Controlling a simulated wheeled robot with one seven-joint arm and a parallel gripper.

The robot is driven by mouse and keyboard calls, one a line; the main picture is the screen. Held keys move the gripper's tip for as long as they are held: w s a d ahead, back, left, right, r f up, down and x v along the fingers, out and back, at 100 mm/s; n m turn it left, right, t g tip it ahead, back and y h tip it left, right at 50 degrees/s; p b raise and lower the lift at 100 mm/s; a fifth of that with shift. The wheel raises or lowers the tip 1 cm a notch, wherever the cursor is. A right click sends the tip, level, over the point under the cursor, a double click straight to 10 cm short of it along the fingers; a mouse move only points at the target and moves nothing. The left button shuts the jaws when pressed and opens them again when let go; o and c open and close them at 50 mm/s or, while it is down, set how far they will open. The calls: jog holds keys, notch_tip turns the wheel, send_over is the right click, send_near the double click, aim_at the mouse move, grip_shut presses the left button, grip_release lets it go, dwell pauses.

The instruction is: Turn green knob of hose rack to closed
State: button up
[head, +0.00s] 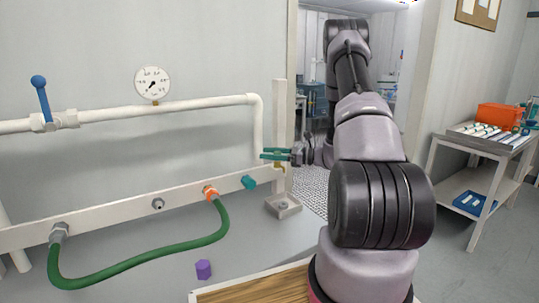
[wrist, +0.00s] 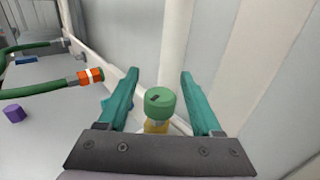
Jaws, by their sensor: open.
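The green knob (wrist: 160,103) is a round cap with a dark slot mark on top, on a yellow base, in the wrist view. My gripper (wrist: 159,74) is open, its two teal fingers standing on the left and right of the knob with a gap on each side. In the head view my gripper (head: 275,154) is at the right end of the white hose rack (head: 120,213), and its fingers hide most or all of the knob there. A green hose (head: 145,260) with an orange coupling (head: 211,192) hangs from the rack.
A white pipe (head: 200,104) with a gauge (head: 153,84) and a blue lever (head: 41,97) runs above the rack. A teal fitting (head: 249,182) sits left of my gripper. A white post (head: 280,125) rises beside my gripper.

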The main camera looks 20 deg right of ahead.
grip_shut()
jog(key=shift+w+d+m+t+h, duration=0.15)
jog(key=shift+m+t+h, duration=0.6)
jog(key=shift+t, duration=0.2)
jog(key=shift+w+d+m+t+h, duration=0.1)
jog(key=shift+w+m+t+h, duration=0.05)
jog(key=shift+m+t+h, duration=0.7)
grip_release()
jog(key=shift+s+d, duration=0.1)
jog(key=v, duration=1)
jog(key=shift+s+d, duration=0.2)
jog(key=shift+f, duration=0.15)
